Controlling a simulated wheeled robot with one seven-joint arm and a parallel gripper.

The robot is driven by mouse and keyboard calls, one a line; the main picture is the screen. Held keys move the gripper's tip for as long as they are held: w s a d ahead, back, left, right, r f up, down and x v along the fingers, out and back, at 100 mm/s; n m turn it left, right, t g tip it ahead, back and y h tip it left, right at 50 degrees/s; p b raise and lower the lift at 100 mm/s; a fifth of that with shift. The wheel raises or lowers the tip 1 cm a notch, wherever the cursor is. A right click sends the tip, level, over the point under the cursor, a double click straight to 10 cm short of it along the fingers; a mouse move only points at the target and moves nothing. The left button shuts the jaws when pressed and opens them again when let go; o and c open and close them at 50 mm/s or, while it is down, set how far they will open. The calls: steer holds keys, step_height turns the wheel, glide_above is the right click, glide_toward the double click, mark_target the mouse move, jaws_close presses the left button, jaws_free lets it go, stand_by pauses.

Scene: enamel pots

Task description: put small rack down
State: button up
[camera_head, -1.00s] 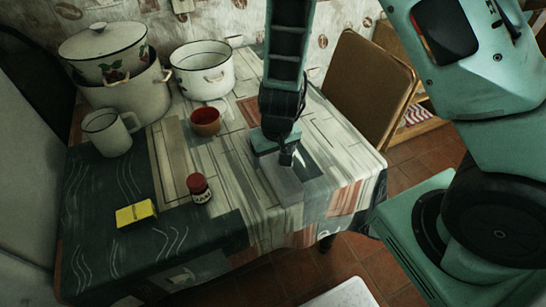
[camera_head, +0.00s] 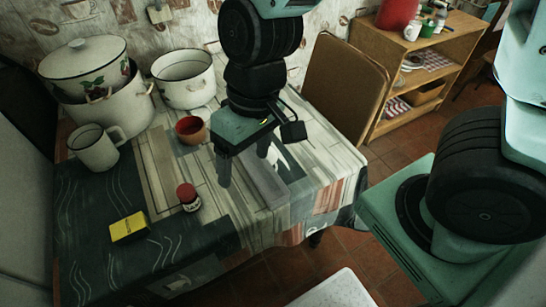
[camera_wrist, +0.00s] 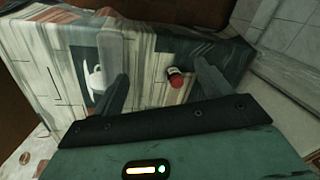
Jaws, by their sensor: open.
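My gripper (camera_head: 244,170) is open and points down above the table, with its two fingers apart. In the wrist view the gripper (camera_wrist: 161,68) has nothing between its fingers but the view of the table beyond. I see no small rack in it, and none that I can make out on the table (camera_head: 325,155). A wooden shelf unit (camera_head: 420,75) stands on the floor at the back right; I cannot tell whether it is the rack meant.
A small red-lidded jar (camera_head: 188,198), a yellow box (camera_head: 129,227), a red bowl (camera_head: 190,130), a white mug (camera_head: 95,150) and enamel pots (camera_head: 183,80) stand on the table. The right part of the tabletop is clear.

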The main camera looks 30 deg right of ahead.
steer(key=s+d+r+n+h, duration=0.1)
steer(key=s+d+r+n, duration=0.1)
steer(key=s, duration=0.4)
step_height(320, 180, up, 3)
steer(key=shift+s+f+n+h, duration=0.2)
steer(key=shift+s+n+h, duration=0.15)
steer(key=shift+n, duration=0.25)
steer(key=shift+a, duration=0.1)
